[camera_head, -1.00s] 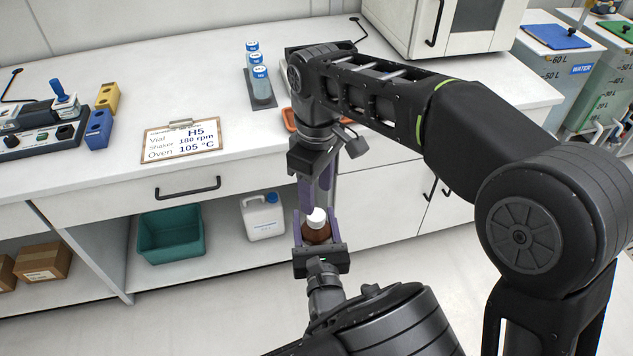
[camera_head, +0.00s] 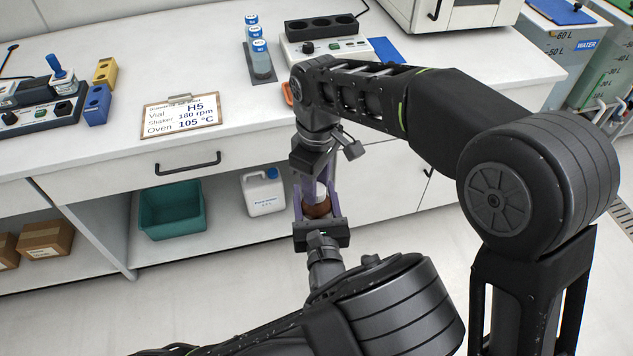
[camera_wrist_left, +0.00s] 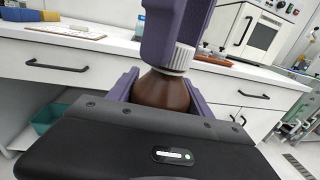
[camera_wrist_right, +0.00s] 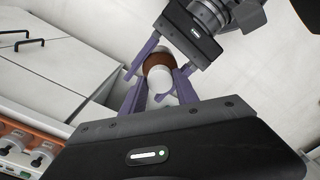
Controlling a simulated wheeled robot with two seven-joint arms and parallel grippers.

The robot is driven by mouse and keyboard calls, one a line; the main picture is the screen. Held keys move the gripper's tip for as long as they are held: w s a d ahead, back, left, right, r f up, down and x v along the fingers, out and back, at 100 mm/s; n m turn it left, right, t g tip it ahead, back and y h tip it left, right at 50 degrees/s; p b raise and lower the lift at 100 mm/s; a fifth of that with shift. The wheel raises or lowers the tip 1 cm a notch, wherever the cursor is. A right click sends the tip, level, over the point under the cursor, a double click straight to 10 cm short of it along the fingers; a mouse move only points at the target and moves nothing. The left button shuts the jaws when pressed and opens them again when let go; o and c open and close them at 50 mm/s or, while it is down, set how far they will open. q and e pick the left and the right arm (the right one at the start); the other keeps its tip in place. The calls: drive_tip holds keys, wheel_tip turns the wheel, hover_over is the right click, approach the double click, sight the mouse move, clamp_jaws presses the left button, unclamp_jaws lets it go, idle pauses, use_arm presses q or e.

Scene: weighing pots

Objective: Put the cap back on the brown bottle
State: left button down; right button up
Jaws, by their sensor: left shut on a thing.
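The brown bottle (camera_head: 317,211) is held upright between the purple fingers of my left gripper (camera_head: 318,215), in front of the bench. In the left wrist view the bottle's brown shoulder (camera_wrist_left: 160,92) shows above my gripper. The white cap (camera_wrist_left: 181,58) sits at the top of the bottle; whether it is screwed tight I cannot tell. My right gripper (camera_head: 318,183) is directly above, pointing down, with its fingers on either side of the cap. In the right wrist view the fingers stand apart around the cap (camera_wrist_right: 161,79). One finger partly hides the cap in the left wrist view.
The white bench (camera_head: 110,75) is behind the grippers. On it are a clipboard (camera_head: 181,116), blue-capped vials (camera_head: 261,63) and a hotplate-like device (camera_head: 347,50). A teal bin (camera_head: 172,209) and a white jug (camera_head: 264,194) stand on the shelf below.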

clamp_jaws()
drive_tip(key=m, duration=0.5)
drive_tip(key=o, duration=0.6)
unclamp_jaws()
drive_tip(key=shift+c, duration=0.2)
drive_tip(key=shift+r, duration=0.1)
wheel_tip(320, 180, up, 7)
drive_tip(key=shift+r, duration=0.2)
